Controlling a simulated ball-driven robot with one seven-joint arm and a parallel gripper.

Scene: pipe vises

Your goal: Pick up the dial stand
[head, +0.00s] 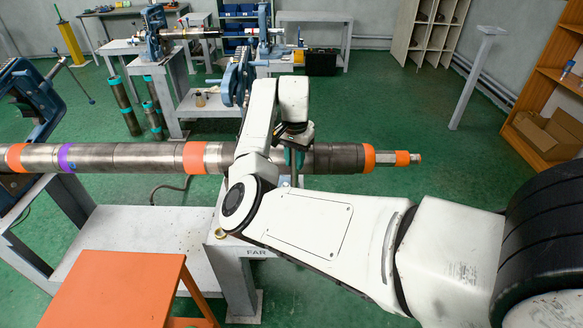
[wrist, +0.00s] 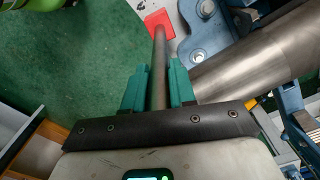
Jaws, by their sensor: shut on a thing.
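The dial stand (wrist: 159,48) shows in the wrist view as a thin grey rod running up to a flat red base. Its rod lies between the two green fingers of my gripper (wrist: 158,82), which is shut on it. In the head view my gripper (head: 294,156) is beside the long pipe, mostly hidden by my own arm. A short piece of the rod shows below the fingers there. The red base and any dial are hidden in the head view, and I cannot tell from these frames whether the base touches a surface.
The long steel pipe (head: 120,157) with orange and purple bands runs across, close to my gripper. A blue vise (head: 35,95) holds it at left. An orange stool (head: 125,290) stands in front. A grey post (head: 473,75) and wooden shelf (head: 545,110) stand right. Green floor is open between.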

